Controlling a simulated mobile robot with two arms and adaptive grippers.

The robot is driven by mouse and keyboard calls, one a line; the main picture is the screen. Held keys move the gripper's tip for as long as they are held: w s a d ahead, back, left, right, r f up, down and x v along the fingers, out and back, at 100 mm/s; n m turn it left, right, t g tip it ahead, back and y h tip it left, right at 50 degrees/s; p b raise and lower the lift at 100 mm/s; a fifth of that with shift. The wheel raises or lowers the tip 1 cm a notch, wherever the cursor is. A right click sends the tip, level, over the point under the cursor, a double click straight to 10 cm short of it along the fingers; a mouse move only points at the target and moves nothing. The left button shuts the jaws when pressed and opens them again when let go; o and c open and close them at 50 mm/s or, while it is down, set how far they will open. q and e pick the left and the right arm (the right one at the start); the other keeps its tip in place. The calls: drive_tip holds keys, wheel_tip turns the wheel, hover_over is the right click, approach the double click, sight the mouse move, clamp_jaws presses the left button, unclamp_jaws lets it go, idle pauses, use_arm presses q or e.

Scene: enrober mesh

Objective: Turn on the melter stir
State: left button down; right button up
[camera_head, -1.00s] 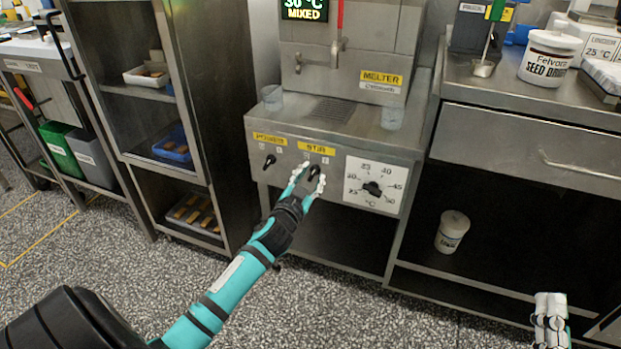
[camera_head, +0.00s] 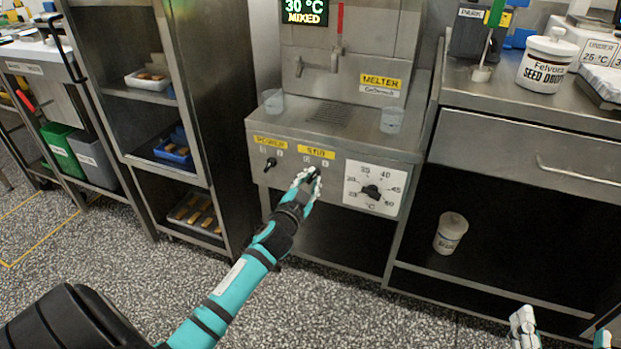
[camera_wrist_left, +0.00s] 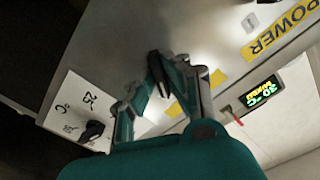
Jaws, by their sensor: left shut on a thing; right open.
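The melter (camera_head: 352,85) is a steel machine with a yellow MELTER label. Its display (camera_head: 305,12) reads 30 °C MIXED. On its front panel, the stir switch (camera_wrist_left: 156,66) is a black knob below a yellow STIR label (camera_head: 316,153). My left gripper (camera_head: 309,178) is at that switch, shut on it; the wrist view shows the black knob between the fingers. The fingers partly hide the switch in the head view, so its setting is hard to tell. My right gripper (camera_head: 523,322) is open and empty at the lower right, partly cut off by the frame edge.
The black power switch (camera_head: 270,164) is left of the stir switch, and the temperature dial (camera_head: 371,192) is to the right. Two clear cups (camera_head: 391,120) stand on the melter's ledge. A seed drops tub (camera_head: 547,62) stands on the right counter.

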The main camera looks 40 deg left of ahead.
use_arm(q)
drive_tip(key=c, duration=1.4)
unclamp_jaws()
drive_tip(key=shift+o, duration=0.2)
drive_tip(key=v, duration=1.2)
